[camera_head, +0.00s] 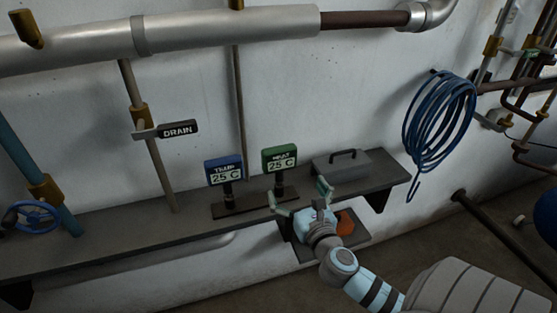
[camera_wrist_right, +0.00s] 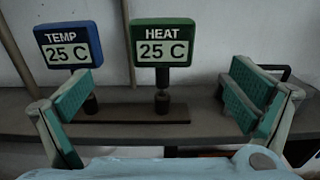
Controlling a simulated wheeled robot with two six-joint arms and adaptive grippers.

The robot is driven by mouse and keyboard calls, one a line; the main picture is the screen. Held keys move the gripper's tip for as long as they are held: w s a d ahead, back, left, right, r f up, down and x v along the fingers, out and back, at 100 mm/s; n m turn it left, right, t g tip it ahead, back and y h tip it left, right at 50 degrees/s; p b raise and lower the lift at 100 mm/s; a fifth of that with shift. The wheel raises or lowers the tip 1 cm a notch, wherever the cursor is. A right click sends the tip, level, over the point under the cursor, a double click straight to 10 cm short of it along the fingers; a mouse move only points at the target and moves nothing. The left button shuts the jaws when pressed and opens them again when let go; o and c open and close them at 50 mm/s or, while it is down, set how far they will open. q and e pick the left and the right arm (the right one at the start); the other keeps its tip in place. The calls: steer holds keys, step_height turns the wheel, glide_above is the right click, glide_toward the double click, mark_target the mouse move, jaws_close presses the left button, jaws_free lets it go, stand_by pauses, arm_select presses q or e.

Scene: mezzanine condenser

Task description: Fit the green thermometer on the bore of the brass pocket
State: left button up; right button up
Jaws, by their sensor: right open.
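The green thermometer (camera_head: 280,160) is marked HEAT 25 C and stands upright on a dark stem in a low dark rack (camera_head: 233,209) on the shelf. In the right wrist view the green thermometer (camera_wrist_right: 163,47) is between my fingers, beyond them and untouched. My right gripper (camera_head: 297,193) is open and empty in front of it; both pads of the gripper (camera_wrist_right: 158,105) show apart. Stubby brass fittings sit on the silver pipe, at its left end (camera_head: 27,28) and at its top (camera_head: 237,4); I cannot tell which is the pocket, and no bore shows. My left gripper is out of view.
A blue thermometer (camera_head: 224,169) marked TEMP stands close left in the same rack. A grey case (camera_head: 341,166) with a handle is to the right on the shelf (camera_head: 110,232). An orange item (camera_head: 346,222) lies below my right gripper. A blue hose coil (camera_head: 440,120) hangs at right.

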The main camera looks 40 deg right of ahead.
mark_target(281, 157)
steer(key=x, duration=1.4)
steer(key=shift+w+d+r, duration=0.1)
steer(key=shift+d+r, duration=0.2)
steer(key=shift+r, duration=0.05)
steer(key=shift+r, duration=0.1)
steer(key=c, duration=1.1)
